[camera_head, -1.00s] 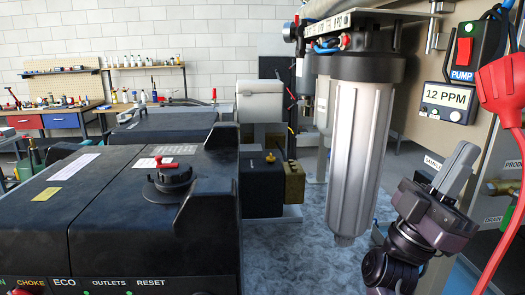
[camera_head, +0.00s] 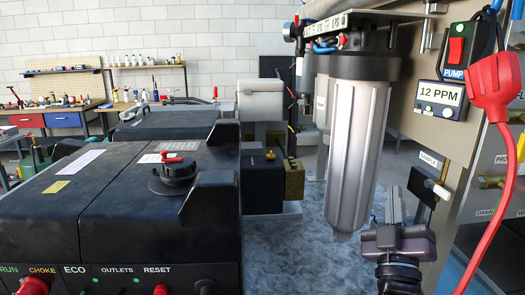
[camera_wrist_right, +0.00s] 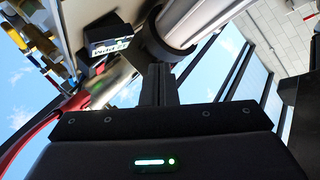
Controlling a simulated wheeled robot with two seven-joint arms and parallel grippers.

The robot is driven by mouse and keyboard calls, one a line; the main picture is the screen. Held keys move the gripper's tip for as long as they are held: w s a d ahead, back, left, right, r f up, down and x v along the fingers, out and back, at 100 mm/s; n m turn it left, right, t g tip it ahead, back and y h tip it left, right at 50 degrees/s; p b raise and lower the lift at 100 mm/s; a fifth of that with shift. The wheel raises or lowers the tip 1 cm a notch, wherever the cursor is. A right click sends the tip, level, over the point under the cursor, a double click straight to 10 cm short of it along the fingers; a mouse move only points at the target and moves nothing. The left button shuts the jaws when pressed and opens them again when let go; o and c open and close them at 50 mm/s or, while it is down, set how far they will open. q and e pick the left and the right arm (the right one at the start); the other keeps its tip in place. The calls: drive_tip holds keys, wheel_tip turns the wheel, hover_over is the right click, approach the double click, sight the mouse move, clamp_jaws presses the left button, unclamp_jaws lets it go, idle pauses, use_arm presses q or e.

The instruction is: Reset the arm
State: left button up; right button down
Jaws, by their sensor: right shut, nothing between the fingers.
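My right gripper (camera_head: 394,207) is in the lower right of the head view, pointing up, with its fingers together and nothing between them. It is below and to the right of the white filter housing (camera_head: 355,150), apart from it in the picture. In the right wrist view the shut fingers (camera_wrist_right: 157,80) stand up at the centre, with the filter housing (camera_wrist_right: 190,20) beyond them at the top. My left gripper is not in view.
A panel holds the PUMP switch (camera_head: 457,50), the 12 PPM display (camera_head: 440,99) and a sample valve (camera_head: 430,186). A red plug with its cable (camera_head: 496,85) hangs at the far right. A black generator (camera_head: 150,215) with a red-topped cap (camera_head: 174,172) fills the left.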

drive_tip(key=s+a+f+g+y, duration=0.2)
drive_tip(key=f+g+y, duration=0.25)
drive_tip(key=f, duration=0.65)
drive_tip(key=s+a+f+g+y, duration=0.1)
drive_tip(key=a+f+g+y, duration=0.15)
drive_tip(key=f+g, duration=0.6)
drive_tip(key=s+f+m+g, duration=0.3)
drive_tip(key=s+f+g, duration=0.5)
drive_tip(key=s+f, duration=0.9)
wheel_tip(320, 180, down, 26)
drive_tip(key=s+g, duration=0.1)
drive_tip(key=s, duration=0.1)
drive_tip(key=s+d+f, duration=0.1)
drive_tip(key=s+f, duration=0.9)
drive_tip(key=s+d+f+g, duration=0.1)
drive_tip(key=s+d+f, duration=0.1)
drive_tip(key=s+f, duration=0.8)
drive_tip(key=shift+s+d+f+n, duration=0.25)
drive_tip(key=shift+f+n, duration=0.05)
drive_tip(key=shift+f, duration=0.25)
